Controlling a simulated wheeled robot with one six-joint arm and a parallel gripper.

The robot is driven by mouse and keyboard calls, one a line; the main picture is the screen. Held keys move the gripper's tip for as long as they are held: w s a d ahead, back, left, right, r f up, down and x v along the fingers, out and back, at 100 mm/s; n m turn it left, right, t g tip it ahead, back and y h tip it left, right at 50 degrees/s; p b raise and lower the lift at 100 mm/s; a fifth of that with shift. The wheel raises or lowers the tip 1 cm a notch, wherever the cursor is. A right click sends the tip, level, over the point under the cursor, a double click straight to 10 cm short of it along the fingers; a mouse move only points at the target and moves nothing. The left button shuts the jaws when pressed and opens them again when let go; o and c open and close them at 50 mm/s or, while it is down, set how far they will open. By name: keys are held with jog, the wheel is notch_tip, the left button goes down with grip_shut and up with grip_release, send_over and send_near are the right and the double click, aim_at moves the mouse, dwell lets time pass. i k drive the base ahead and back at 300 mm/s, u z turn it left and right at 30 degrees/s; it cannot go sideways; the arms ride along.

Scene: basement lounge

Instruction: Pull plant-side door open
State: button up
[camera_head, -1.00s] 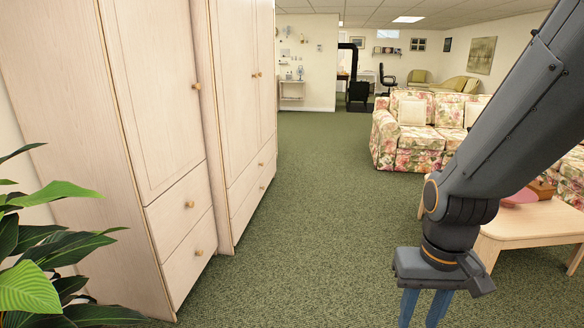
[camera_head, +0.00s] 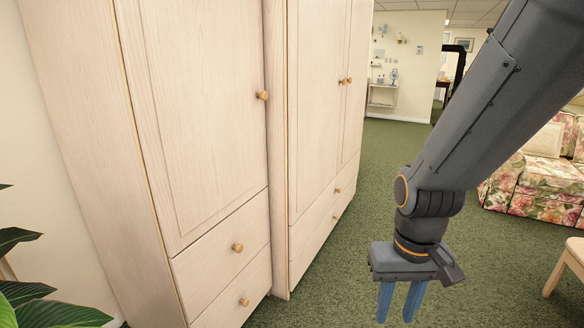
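The plant-side door (camera_head: 203,110) is the tall pale wood door of the nearer wardrobe section, beside the plant (camera_head: 28,285) at the lower left. It looks closed. Its round wooden knob (camera_head: 262,95) sits near the door's right edge. My gripper (camera_head: 400,304) points down over the carpet, right of the wardrobe and well apart from the knob. Its two blue fingers are a little apart with nothing visible between them; the tips are near the bottom of the picture.
Two drawers with knobs (camera_head: 238,247) are below the door. A second wardrobe section (camera_head: 318,105) stands beyond it. Green carpet (camera_head: 385,160) is clear in front. A floral sofa (camera_head: 540,180) and a wooden table (camera_head: 568,262) are at the right.

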aim_at(316, 28)
jog(key=z, duration=0.1)
jog(key=i, duration=0.65)
jog(key=z, duration=1.05)
jog(key=i, duration=2.55)
jog(key=u, duration=0.85)
